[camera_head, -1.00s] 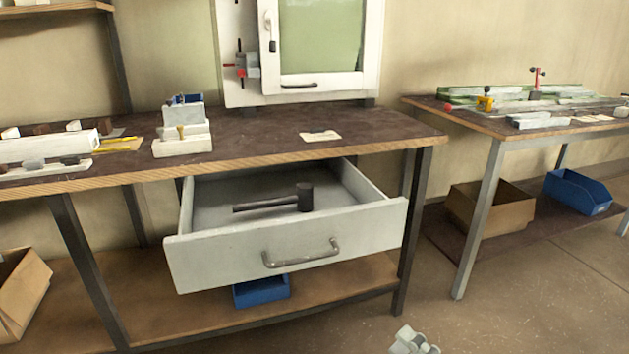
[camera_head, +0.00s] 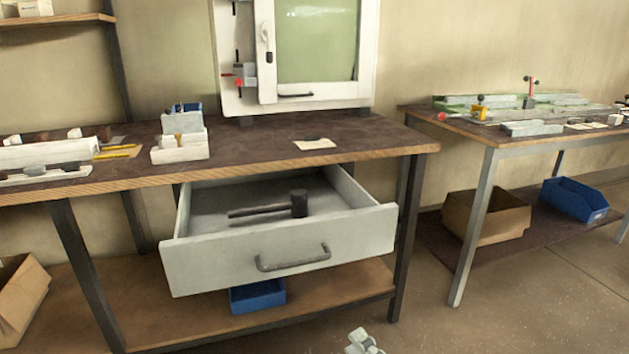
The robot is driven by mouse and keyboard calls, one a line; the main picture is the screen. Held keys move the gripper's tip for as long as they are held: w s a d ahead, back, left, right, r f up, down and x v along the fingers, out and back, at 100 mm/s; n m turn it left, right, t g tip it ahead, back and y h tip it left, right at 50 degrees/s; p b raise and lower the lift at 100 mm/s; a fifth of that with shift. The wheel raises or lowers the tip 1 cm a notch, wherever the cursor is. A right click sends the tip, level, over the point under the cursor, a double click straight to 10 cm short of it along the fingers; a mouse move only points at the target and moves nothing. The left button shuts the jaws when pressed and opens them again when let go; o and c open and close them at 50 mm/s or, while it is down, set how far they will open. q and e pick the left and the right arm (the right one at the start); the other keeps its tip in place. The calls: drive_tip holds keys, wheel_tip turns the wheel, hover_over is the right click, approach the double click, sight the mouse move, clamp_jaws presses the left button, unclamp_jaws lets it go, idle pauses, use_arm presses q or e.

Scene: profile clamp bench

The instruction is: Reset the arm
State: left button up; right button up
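My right gripper (camera_head: 364,343) shows only in part at the bottom edge of the head view, low in front of the bench and apart from the drawer. Its fingers are too small and cut off to tell open from shut. My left gripper is not in view. The grey drawer (camera_head: 290,250) under the bench stands pulled out. A dark mallet (camera_head: 298,204) lies inside it, its handle pointing left.
The dark-topped bench (camera_head: 250,150) carries a white block holder (camera_head: 180,150), a small card (camera_head: 315,144) and a white framed panel (camera_head: 240,100). A second table (camera_head: 480,140) stands at right. Bare floor (camera_head: 500,310) lies between and in front.

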drive_tip(key=d+f+n+g+h, duration=0.35)
drive_tip(key=d+f+n, duration=0.2)
drive_tip(key=f, duration=0.45)
drive_tip(key=d+f+n+g+h, duration=0.35)
drive_tip(key=d+f+n, duration=0.2)
drive_tip(key=f, duration=0.35)
drive_tip(key=s+d+f+n+g+h, duration=0.1)
drive_tip(key=s+d+f+g+h, duration=0.15)
drive_tip(key=d, duration=0.65)
drive_tip(key=s+d+f+n+g+h, duration=0.2)
drive_tip(key=s+d+f+h, duration=0.15)
drive_tip(key=d, duration=0.45)
drive_tip(key=s+d+f+n+g+h, duration=0.1)
drive_tip(key=s+d+f+g+h, duration=0.2)
drive_tip(key=d, duration=0.6)
drive_tip(key=s+a+f+m+y, duration=0.1)
drive_tip(key=s+a+f+y, duration=0.1)
drive_tip(key=a, duration=0.6)
drive_tip(key=s+a+f+m+y, duration=0.1)
drive_tip(key=s+a+f+y, duration=0.1)
drive_tip(key=a, duration=0.7)
drive_tip(key=shift+a+f+m, duration=0.15)
drive_tip(key=shift+a+m, duration=0.15)
